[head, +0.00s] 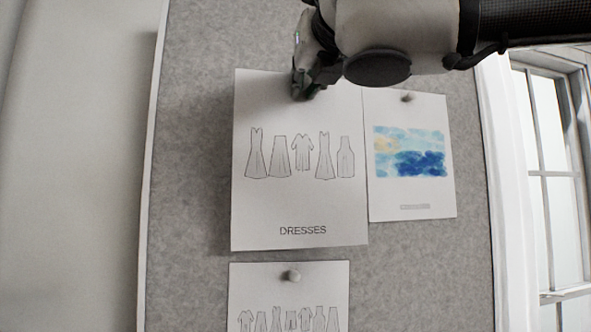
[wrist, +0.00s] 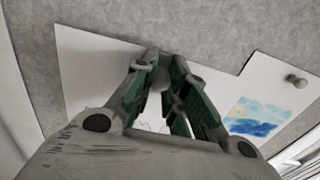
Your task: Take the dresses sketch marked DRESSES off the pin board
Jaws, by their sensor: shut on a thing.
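The dresses sketch (head: 297,205) is a white sheet with a row of drawn dresses above the word DRESSES. It hangs flat on the grey pin board (head: 195,150). My gripper (head: 303,90) is at the middle of the sheet's top edge. In the wrist view its green-padded fingers (wrist: 163,68) are shut on a round grey pin (wrist: 164,60) at the top of the sheet (wrist: 85,70). The fingers hide much of the pin in the wrist view and all of it in the head view.
A sheet with a blue and yellow watercolour (head: 410,150) hangs close on the right under its own pin (head: 407,97). Another clothing sketch (head: 258,290) hangs just below, with a pin (head: 291,276). A window (head: 550,150) is at the far right. Bare board lies to the left.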

